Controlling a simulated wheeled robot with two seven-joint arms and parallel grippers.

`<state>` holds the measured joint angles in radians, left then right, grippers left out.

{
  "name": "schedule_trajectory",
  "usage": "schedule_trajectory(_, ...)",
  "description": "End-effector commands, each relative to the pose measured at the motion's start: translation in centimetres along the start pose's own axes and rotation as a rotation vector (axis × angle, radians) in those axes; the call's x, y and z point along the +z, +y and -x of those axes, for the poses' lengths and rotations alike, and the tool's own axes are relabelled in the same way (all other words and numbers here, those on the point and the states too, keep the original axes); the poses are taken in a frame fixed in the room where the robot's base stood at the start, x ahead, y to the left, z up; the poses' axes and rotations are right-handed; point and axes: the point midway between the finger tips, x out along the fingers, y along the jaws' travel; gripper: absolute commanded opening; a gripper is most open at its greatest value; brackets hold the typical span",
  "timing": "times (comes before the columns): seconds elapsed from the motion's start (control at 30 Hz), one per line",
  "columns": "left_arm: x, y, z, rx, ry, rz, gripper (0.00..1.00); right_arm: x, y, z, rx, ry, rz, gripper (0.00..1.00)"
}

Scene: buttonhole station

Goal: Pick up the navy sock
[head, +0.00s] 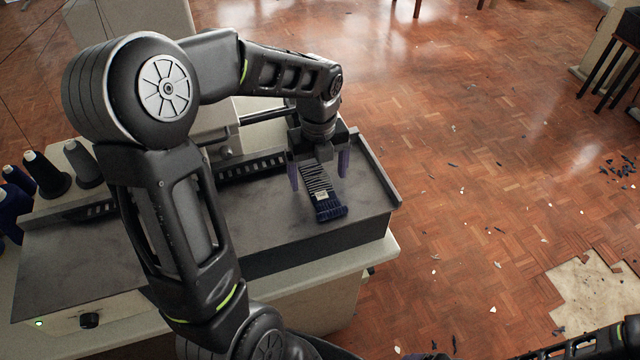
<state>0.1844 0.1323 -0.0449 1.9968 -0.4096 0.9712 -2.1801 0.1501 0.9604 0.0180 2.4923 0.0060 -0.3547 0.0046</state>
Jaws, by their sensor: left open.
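The navy sock (328,208) lies on the dark metal top of the station (260,215), near its right end. It looks dark blue with light stripes and a small white label. My left gripper (319,178) is open above the sock, with one purple-tipped finger on each side of it. The fingers look apart from the sock, though I cannot tell how high above the surface they are. The sock's far end is partly hidden under the gripper. My right gripper is not in view; only a dark arm part shows at the lower right.
Raised rims run along the station's back and right edges. Dark thread cones (45,174) stand at the far left. The parquet floor (480,190) has scattered chips and a bare patch (598,295).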

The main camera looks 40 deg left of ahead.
Motion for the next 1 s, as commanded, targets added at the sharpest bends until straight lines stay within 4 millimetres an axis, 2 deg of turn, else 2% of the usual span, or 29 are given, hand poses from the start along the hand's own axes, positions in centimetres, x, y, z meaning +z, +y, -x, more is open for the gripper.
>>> schedule_trajectory(0.13,-0.02,0.03,-0.97,0.000,0.001,0.001,0.89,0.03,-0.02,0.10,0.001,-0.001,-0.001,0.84)
schedule_trajectory(0.67,-0.01,0.01,-0.95,-0.001,0.000,0.000,0.89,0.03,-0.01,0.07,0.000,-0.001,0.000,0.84)
schedule_trajectory(1.0,-0.01,0.01,-0.95,-0.001,0.000,0.000,0.64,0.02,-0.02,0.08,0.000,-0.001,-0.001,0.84)
